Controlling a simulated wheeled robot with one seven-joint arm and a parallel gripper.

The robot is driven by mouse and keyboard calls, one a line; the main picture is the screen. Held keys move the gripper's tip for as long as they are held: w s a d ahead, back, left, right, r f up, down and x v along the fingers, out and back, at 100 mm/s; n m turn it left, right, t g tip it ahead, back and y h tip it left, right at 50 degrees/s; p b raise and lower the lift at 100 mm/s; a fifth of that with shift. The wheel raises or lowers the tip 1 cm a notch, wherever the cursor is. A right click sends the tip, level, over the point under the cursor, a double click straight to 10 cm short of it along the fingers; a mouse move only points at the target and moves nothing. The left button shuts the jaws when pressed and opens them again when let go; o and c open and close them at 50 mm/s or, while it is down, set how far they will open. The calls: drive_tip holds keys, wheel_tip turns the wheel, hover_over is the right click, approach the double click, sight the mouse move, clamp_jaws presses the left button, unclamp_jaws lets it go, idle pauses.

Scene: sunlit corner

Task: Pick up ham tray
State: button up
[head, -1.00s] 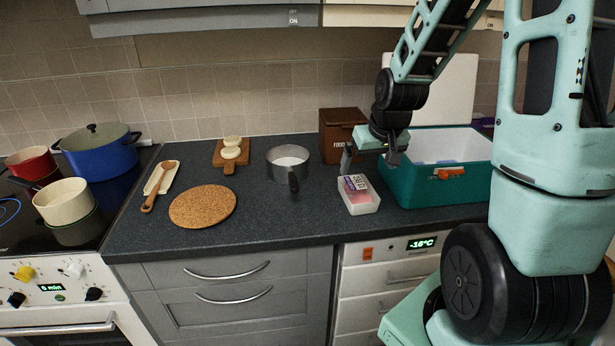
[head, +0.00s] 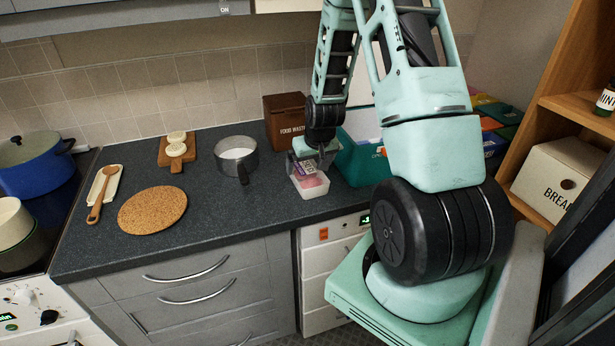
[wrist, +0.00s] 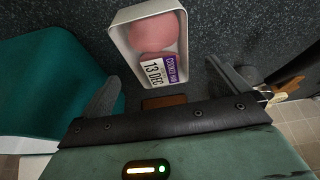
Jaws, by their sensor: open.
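The ham tray (head: 314,190) is a small white open tray with pink ham in it, standing on the dark worktop. In the wrist view the tray (wrist: 122,50) lies just beyond my fingers, with a white and purple label reading "13 DEC" at its near end. My gripper (head: 308,163) is open and empty. It hangs over the tray's far end in the head view and hides part of it. In the wrist view my gripper (wrist: 168,86) has its two fingers spread wider than the tray, one towards each side. Contact with the tray cannot be told.
A teal cool box (head: 358,165) stands close to the right of the tray. A brown food waste box (head: 285,118) is behind. A grey saucepan (head: 238,160) is to the left. A cork mat (head: 152,210) and bare worktop lie farther left.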

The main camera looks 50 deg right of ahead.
sight(308, 173)
drive_tip(key=shift+p+x, duration=1.3)
drive_tip(key=shift+x, duration=1.9)
drive_tip(key=shift+d+r, duration=0.1)
drive_tip(key=shift+d, duration=0.05)
drive_tip(key=c, duration=1.2)
